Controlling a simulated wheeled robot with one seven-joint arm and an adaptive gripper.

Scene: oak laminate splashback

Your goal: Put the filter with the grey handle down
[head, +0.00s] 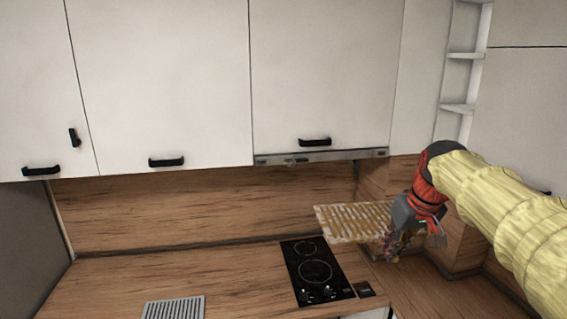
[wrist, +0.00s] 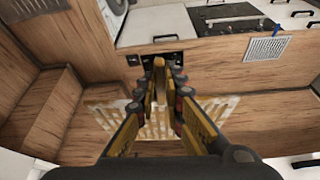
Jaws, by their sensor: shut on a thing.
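A slatted filter (head: 350,222), pale and stained brown, is held in the air in front of the wooden splashback, right of the hob. My gripper (head: 391,245) is at its right end, shut on it. In the wrist view the filter (wrist: 103,112) spreads out on both sides beyond my fingers (wrist: 159,68). Its grey handle cannot be made out; the fingers cover that part. The filter is clear of the worktop (head: 235,277).
A second, clean grey slatted panel (head: 174,308) lies on the worktop at the front; a small blue part (wrist: 277,30) shows at its edge. The black hob (head: 316,270) is to its right. The hood (head: 320,157) is above. Bare worktop lies left of the hob.

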